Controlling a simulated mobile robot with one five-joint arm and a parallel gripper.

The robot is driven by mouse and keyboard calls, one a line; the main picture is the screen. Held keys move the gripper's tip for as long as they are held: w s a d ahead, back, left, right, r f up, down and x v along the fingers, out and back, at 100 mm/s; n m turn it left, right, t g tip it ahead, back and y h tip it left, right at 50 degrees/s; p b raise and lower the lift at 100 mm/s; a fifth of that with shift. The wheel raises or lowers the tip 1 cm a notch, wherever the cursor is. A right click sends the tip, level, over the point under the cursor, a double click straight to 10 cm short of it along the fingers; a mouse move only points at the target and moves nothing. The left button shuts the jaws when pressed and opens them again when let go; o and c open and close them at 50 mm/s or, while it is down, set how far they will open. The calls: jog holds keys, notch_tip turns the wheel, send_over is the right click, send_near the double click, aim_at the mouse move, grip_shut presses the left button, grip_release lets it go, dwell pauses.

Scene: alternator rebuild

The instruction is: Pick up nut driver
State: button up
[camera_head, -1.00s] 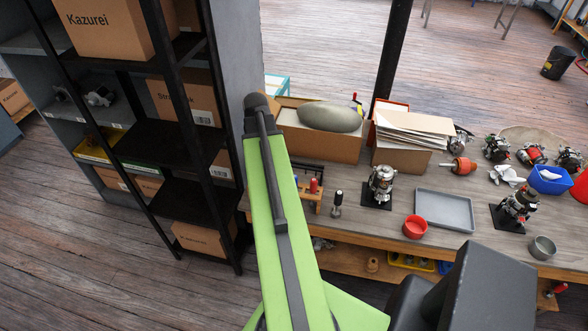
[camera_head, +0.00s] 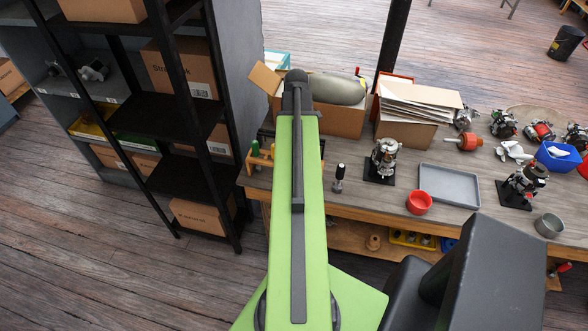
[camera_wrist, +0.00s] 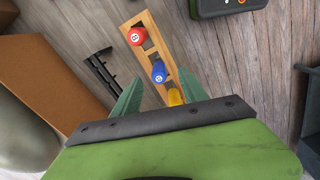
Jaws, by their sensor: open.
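A wooden rack (camera_wrist: 152,45) holds nut drivers with coloured handles, seen from above in the wrist view. A red handle (camera_wrist: 137,36) is at the far end, a blue handle (camera_wrist: 158,72) in the middle, and a yellow handle (camera_wrist: 175,97) nearer, partly hidden by my gripper. Nothing is held. My arm hides part of the rack in the head view.
Cardboard boxes (camera_head: 345,119) stand at the back of the workbench (camera_head: 320,200). A black bracket (camera_wrist: 101,74) lies beside the rack. An alternator part (camera_head: 386,157), a grey tray (camera_head: 449,186) and a red bowl (camera_head: 419,203) sit to the right. A dark shelf unit (camera_head: 165,118) stands left.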

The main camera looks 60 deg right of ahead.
notch_tip(320, 180, down, 8)
jog(key=b, duration=0.6)
jog(key=shift+w+d+f+b, duration=0.15)
jog(key=shift+b, duration=0.25)
jog(key=shift+r, duration=0.2)
grip_shut()
